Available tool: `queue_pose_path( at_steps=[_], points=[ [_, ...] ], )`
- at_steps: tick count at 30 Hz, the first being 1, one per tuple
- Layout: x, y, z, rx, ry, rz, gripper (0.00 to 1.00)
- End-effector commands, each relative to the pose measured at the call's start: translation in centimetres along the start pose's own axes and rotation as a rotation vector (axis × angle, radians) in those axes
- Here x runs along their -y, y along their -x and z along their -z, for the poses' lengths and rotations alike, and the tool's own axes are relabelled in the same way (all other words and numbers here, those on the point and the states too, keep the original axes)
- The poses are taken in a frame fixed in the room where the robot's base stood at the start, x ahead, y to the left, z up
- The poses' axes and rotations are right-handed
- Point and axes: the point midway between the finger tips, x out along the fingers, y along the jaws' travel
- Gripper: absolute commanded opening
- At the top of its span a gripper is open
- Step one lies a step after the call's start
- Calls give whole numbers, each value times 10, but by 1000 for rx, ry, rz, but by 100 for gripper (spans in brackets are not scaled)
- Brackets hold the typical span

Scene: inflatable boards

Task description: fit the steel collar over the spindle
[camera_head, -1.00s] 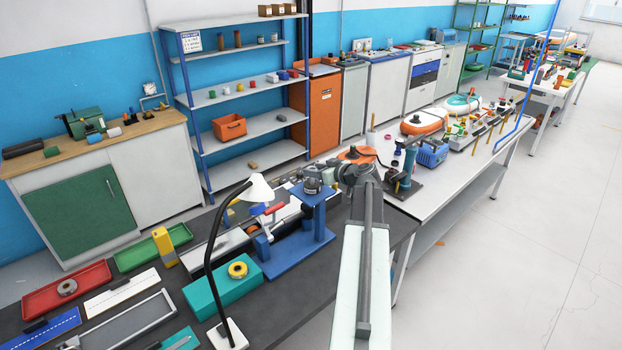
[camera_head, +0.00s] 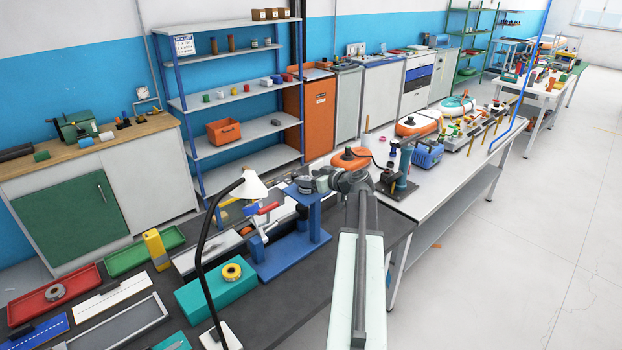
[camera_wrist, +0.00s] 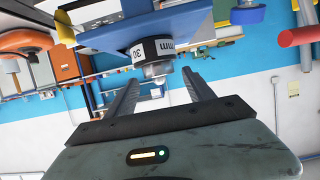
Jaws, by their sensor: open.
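A dark cylinder with a white "30 mm" label (camera_wrist: 152,50) stands on top of a blue stand (camera_head: 290,255); its bright metal end (camera_wrist: 155,70), likely the spindle's tip, faces my gripper. In the head view the cylinder (camera_head: 305,187) is partly covered by my arm. My gripper (camera_wrist: 160,92) is open, its two fingers reaching toward either side of the metal end, with nothing clearly held. I cannot tell whether the metal end includes a collar. A grey metal ring (camera_head: 55,292), possibly a steel collar, lies in the red tray (camera_head: 28,309) at the left.
A teal block (camera_head: 210,297) with a yellow ring (camera_head: 232,272) stands in front of the blue stand. A black-necked lamp (camera_head: 200,245) rises near it. A yellow block (camera_head: 157,250) and green tray (camera_head: 128,262) are farther left. A blue-grey upright tool (camera_head: 402,170) stands at right.

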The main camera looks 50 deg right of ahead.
Motion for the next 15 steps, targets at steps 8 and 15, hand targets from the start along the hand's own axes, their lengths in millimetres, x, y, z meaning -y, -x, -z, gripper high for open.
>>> queue_pose_path(
  at_steps=[8,15],
  points=[
    [0,52,5,-1,-2,-5,62],
    [0,105,4,0,-1,-4,62]
  ],
)
